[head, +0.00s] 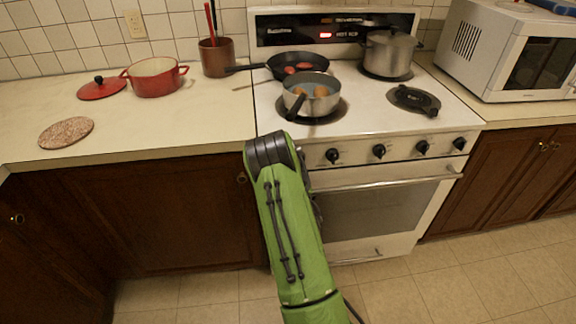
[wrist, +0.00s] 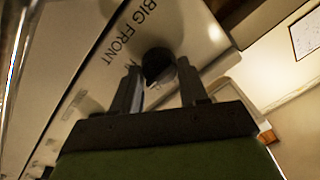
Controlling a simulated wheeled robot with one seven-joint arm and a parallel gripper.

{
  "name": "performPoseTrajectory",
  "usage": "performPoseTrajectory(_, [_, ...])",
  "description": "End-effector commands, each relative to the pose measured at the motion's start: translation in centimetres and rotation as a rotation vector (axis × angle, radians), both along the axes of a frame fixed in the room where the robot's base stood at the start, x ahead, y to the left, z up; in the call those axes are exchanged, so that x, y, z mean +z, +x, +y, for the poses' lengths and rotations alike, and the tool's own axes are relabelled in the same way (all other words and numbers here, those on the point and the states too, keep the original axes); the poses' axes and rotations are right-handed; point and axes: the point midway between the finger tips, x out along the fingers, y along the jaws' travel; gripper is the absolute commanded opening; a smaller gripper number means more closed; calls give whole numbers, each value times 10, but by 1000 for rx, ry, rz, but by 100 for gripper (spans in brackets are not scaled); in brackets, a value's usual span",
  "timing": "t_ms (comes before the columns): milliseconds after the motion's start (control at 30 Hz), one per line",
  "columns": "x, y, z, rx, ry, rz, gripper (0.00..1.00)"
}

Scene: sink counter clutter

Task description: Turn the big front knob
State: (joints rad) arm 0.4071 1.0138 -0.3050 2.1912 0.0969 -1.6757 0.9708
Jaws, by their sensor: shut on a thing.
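The big front knob (wrist: 158,66) is black and round, on the white stove panel under the printed words "BIG FRONT" in the wrist view. My gripper (wrist: 159,82) is at the knob, with one dark finger on each side of it. It is shut on the knob. In the head view my green arm reaches to the left end of the stove front and hides my gripper and this knob.
Several other black knobs (head: 379,151) line the stove front to the right, above the oven handle (head: 390,183). A saucepan (head: 311,95) with its handle toward the front, a black skillet (head: 297,66) and a lidded pot (head: 389,53) stand on the stove. A microwave (head: 480,50) is at right.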

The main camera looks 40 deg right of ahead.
Motion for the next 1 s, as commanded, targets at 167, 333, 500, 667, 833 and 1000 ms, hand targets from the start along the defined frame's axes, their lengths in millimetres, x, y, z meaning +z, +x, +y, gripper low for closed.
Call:
performPoseTrajectory(167, [0, -1, -1, -1, 34, -22, 13])
performPoseTrajectory(333, [-1, 0, 0, -1, 46, -30, 13])
performPoseTrajectory(500, [-1, 0, -1, -2, 47, -30, 13])
performPoseTrajectory(667, [-1, -1, 0, -2, 46, -30, 45])
performPoseTrajectory(833, [-1, 0, 0, -1, 46, -30, 68])
performPoseTrajectory(1000, [-1, 0, 0, -1, 46, -30, 68])
